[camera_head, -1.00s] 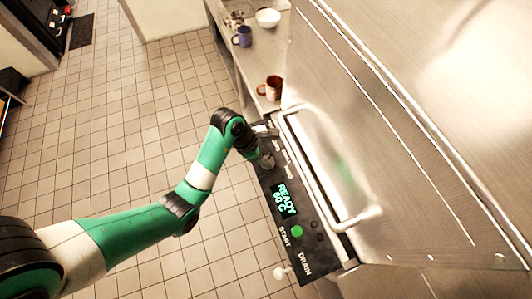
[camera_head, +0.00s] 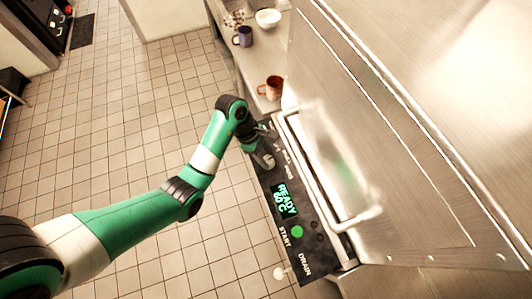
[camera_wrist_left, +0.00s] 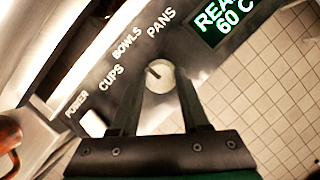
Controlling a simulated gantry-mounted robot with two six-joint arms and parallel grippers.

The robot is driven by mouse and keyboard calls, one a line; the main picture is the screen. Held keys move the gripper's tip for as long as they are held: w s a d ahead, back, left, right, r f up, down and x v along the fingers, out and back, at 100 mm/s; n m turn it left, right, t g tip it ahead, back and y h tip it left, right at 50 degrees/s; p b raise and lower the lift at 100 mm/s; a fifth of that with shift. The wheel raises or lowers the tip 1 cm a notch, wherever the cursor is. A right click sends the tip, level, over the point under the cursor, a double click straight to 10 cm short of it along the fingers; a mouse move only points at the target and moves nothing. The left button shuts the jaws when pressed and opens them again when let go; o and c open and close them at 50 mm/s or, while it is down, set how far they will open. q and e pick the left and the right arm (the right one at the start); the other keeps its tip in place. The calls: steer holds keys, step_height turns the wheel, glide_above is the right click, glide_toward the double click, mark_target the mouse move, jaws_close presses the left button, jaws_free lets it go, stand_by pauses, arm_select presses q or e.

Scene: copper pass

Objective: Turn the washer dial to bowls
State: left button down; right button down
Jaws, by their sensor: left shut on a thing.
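The washer's black control panel (camera_head: 292,232) runs along the machine's front edge. The round pale dial (camera_wrist_left: 160,82) sits on it beside the printed words CUPS, BOWLS (camera_wrist_left: 127,43) and PANS. A short dark mark on the dial points up and left in the left wrist view, toward the side of BOWLS and CUPS; its exact alignment is hard to tell. My left gripper (camera_head: 262,157) is at the dial, with one finger on each side, shut on it. In the head view the gripper largely hides the dial. My right gripper is out of view.
The display (camera_head: 285,200) reads READY 60 C, with a green START button (camera_head: 297,232) and DRAIN label below. A metal handle bar (camera_head: 318,185) runs beside the panel. A brown mug (camera_head: 271,87), a blue mug (camera_head: 243,37) and a white bowl (camera_head: 268,18) stand on the counter.

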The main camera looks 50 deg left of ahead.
arm_select(q)
steer(key=shift+m, duration=0.5)
steer(key=shift+c, duration=1.9)
jaws_free()
